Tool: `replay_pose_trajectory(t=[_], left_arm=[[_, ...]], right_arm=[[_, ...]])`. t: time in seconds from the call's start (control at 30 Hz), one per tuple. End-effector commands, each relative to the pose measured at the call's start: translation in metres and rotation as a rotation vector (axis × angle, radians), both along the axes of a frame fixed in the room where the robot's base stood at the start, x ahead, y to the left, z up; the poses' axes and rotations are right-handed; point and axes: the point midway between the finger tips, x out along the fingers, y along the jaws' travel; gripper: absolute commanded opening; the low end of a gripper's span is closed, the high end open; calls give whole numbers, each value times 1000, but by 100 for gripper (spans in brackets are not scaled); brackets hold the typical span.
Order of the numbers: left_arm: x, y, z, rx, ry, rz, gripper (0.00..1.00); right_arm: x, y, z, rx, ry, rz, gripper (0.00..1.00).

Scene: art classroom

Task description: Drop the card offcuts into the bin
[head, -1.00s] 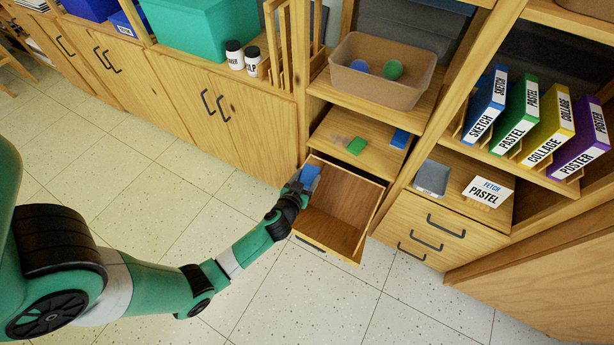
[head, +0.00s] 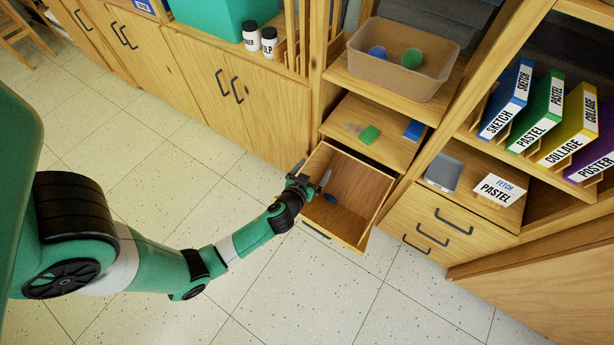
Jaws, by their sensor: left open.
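My left gripper (head: 313,178) is open at the left rim of the pulled-out wooden drawer (head: 362,192). A small dark blue piece (head: 330,199) shows inside the drawer, just below and right of the fingertips and apart from them. I cannot tell whether it rests on the drawer floor. A flat green piece (head: 369,135) and a flat blue piece (head: 414,130) lie on the shelf above the drawer; which pieces are card offcuts I cannot tell. A tan bin (head: 398,66) on the shelf above holds a blue and a green round thing. My right gripper is out of view.
Labelled folders (head: 506,98) stand in a rack. Two jars (head: 250,37) stand on the left cabinet. The tiled floor (head: 300,290) is clear.

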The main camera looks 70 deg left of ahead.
Motion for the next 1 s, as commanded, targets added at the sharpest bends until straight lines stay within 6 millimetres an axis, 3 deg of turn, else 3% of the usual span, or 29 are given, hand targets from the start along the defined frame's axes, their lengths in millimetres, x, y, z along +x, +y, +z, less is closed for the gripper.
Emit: replay_pose_trajectory(t=[0.2, 0.33, 1.0], left_arm=[[-35, -37, 22, -1, 2, -7, 100], [-48, -51, 29, -1, 2, -6, 100], [-55, -56, 33, 0, 0, 0, 100]], right_arm=[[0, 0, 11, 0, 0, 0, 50], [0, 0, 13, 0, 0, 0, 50], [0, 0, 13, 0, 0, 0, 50]])
